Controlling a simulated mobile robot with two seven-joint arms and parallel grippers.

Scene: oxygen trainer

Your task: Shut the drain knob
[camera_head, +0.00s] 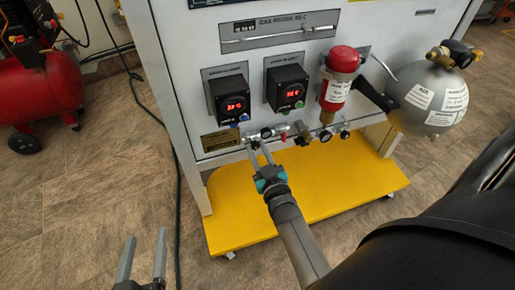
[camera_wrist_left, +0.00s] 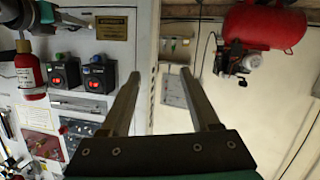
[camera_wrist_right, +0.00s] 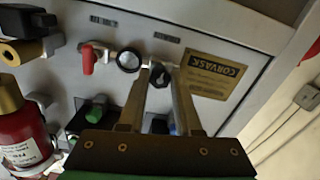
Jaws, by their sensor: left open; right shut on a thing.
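A row of small valves and knobs runs along the lower edge of the white panel. My right gripper (camera_head: 258,148) is at the left end of this row in the head view. In the right wrist view my right gripper (camera_wrist_right: 160,72) is closed around a small dark knob (camera_wrist_right: 158,76), partly hidden by the fingers. Its label is too small to read, so I cannot confirm from lettering that it is the drain knob. My left gripper (camera_head: 145,258) is open and empty, low at the left, away from the panel. It also shows open in the left wrist view (camera_wrist_left: 160,82).
A red lever valve (camera_wrist_right: 90,57) and a black-rimmed round gauge (camera_wrist_right: 128,60) sit beside the held knob. Two black control boxes (camera_head: 229,99) and a red cylinder (camera_head: 339,85) are above. A yellow base (camera_head: 340,185) juts out below. A red compressor tank (camera_head: 35,92) stands left.

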